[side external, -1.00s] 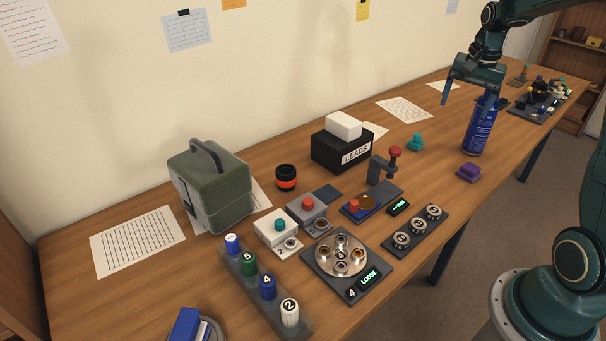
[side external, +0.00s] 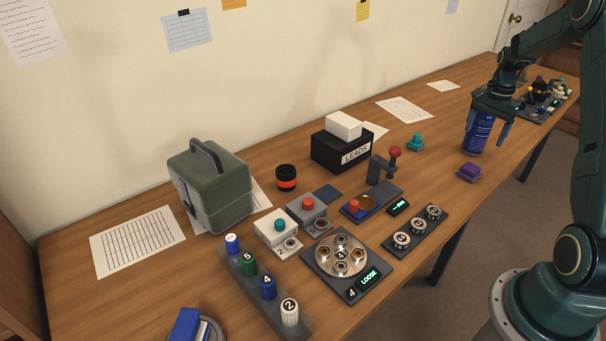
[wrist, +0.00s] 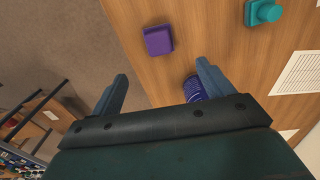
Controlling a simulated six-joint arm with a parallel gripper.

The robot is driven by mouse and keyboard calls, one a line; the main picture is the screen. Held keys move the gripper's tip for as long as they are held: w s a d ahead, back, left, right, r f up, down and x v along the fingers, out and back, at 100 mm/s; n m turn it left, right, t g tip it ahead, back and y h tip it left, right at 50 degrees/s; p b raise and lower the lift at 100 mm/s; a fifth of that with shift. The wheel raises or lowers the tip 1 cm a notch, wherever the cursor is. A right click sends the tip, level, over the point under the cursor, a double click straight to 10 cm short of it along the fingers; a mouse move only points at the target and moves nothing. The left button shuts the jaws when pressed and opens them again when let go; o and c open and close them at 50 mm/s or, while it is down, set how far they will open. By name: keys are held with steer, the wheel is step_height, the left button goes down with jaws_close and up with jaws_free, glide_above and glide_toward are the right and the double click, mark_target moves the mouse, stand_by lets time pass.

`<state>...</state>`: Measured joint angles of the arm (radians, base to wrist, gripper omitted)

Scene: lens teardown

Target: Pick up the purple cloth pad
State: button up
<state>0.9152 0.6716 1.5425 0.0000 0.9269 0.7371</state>
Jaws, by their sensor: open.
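The purple cloth pad (side external: 468,172) lies on the wooden table near its front edge, in front of the blue can. In the wrist view the pad (wrist: 158,40) lies beyond the fingertips, uncovered. My gripper (side external: 487,133) is open and empty, with its fingers apart and pointing down, beside and partly in front of the blue can (side external: 477,135). The pad is apart from the fingers, below and toward the camera in the side view. In the wrist view the gripper (wrist: 162,86) spans the table edge, and the can (wrist: 194,88) shows by the right finger, mostly hidden.
A teal knobbed piece (side external: 415,142) stands left of the can. A press-like stand with a red knob (side external: 395,152) and a dark panel of several round dials (side external: 420,232) lie farther left. The table around the pad is clear.

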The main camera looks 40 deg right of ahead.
glide_above(472, 167)
steer(key=shift+w+d+f, duration=0.1)
steer(key=shift+w+f, duration=0.05)
steer(key=shift+f, duration=3.8)
steer(key=shift+f, duration=0.1)
steer(key=shift+f, duration=2.5)
steer(key=c, duration=1.1)
